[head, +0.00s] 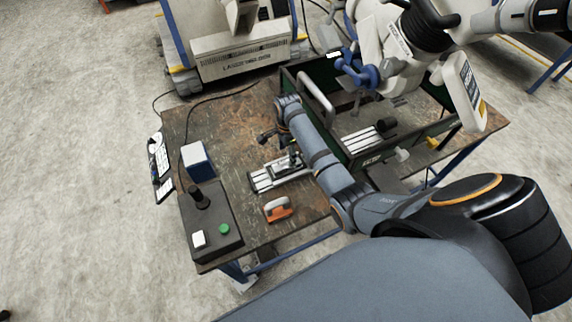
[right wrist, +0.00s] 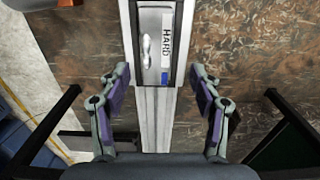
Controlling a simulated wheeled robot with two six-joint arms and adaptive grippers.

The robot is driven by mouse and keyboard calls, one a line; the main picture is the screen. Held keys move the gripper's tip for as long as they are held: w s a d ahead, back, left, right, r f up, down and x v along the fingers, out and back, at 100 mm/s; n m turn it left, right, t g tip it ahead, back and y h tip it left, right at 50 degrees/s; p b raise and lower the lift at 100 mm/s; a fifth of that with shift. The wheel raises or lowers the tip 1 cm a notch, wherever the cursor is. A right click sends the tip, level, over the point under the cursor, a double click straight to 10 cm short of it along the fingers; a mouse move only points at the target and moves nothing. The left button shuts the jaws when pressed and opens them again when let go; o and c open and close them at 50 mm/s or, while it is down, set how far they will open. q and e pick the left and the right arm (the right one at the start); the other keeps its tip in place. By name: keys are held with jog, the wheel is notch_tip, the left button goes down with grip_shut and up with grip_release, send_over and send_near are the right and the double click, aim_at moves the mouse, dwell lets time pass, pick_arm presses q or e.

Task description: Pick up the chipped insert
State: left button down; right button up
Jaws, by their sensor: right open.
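My right gripper (head: 281,146) is over the table; in the right wrist view it (right wrist: 160,76) is open, with a purple-padded finger on either side of a slotted metal rail (right wrist: 157,115). Between and beyond the fingertips a grey metal plate or box (right wrist: 153,22) lies on the rail, with a white label reading HARD, a small blue mark and a pale rounded piece (right wrist: 146,50). Nothing is held between the fingers. I cannot tell which piece is the chipped insert. In the head view the rail (head: 262,182) is partly hidden by my gripper. My left gripper is not in view.
An orange-and-grey tool (head: 277,208) lies in front of the rail. A green-walled machine enclosure (head: 372,157) stands close to the right of my arm.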

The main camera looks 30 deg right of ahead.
aim_at(286, 164)
jog(key=f, duration=0.2)
jog(key=f+p, duration=0.1)
jog(key=shift+s+a+f, duration=0.3)
jog(key=shift+s+f, duration=0.1)
jog(key=shift+w+f, duration=0.1)
jog(key=shift+f, duration=0.5)
jog(key=shift+r, duration=0.15)
grip_shut()
